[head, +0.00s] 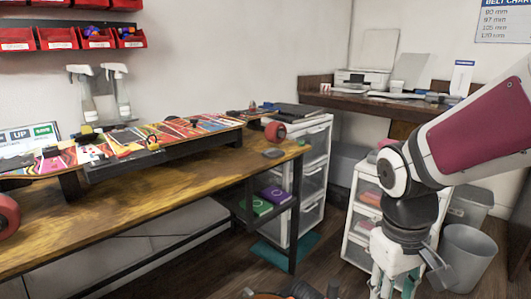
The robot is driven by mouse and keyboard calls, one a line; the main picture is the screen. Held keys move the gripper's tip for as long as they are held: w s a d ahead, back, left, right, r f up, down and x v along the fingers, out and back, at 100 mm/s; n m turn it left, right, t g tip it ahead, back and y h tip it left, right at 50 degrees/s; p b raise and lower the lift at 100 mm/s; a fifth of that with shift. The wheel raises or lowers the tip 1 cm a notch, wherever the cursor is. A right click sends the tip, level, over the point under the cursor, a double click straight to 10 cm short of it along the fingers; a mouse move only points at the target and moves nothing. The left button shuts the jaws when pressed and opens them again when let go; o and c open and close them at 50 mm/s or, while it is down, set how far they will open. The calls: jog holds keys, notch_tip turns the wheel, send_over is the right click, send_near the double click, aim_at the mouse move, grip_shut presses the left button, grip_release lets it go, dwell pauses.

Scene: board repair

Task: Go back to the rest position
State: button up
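My arm comes in from the right edge and bends down in front of the white drawer unit. My gripper (386,278) hangs below the wrist, pointing down, near the bottom of the head view. It is apart from the workbench, to the right of its end. Its fingertips are too small and partly cut off to tell whether it is open or shut. A colourful skateboard deck (178,134) lies on a dark stand on the wooden workbench (165,197), well to the left of my gripper.
White drawer units (313,165) stand past the bench's right end. A grey bin (467,252) stands close to the right of my gripper. A dark desk (404,107) with a printer (362,81) is at the back. Some floor shows between the bench and my arm.

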jog(key=s+a+r+m+y, duration=0.1)
jog(key=s+r+m, duration=0.15)
jog(key=s, duration=0.75)
jog(key=s+a+r+m+y, duration=0.15)
jog(key=s+r, duration=0.25)
jog(key=s, duration=0.5)
notch_tip(320, 180, up, 34)
jog(key=n+t+p, duration=0.1)
jog(key=t+p, duration=0.3)
jog(key=p, duration=2.8)
jog(key=shift+r+h+p, duration=0.2)
jog(key=shift+h+p, duration=0.15)
jog(key=shift+h, duration=0.1)
jog(key=shift+d, duration=0.1)
